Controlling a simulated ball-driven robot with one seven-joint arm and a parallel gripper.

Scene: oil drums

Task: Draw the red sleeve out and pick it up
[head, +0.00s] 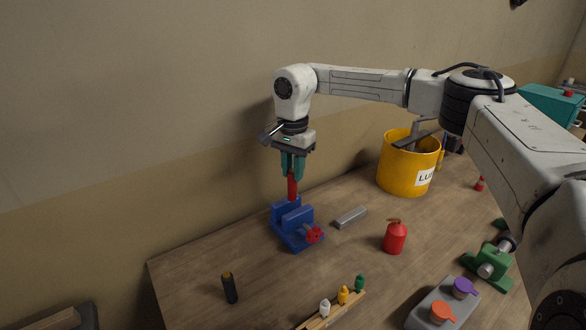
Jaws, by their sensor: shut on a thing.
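The red sleeve (292,187) is a slim upright cylinder at the back left of the wooden table. My gripper (292,172) points straight down and its teal fingers are shut on the sleeve's upper part. The sleeve's lower end is at the top of a blue vise (292,222). I cannot tell whether it is still between the jaws or just clear of them. The vise has a red handle (314,235) at its front right.
A wooden rack (330,314) holds small coloured bottles.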

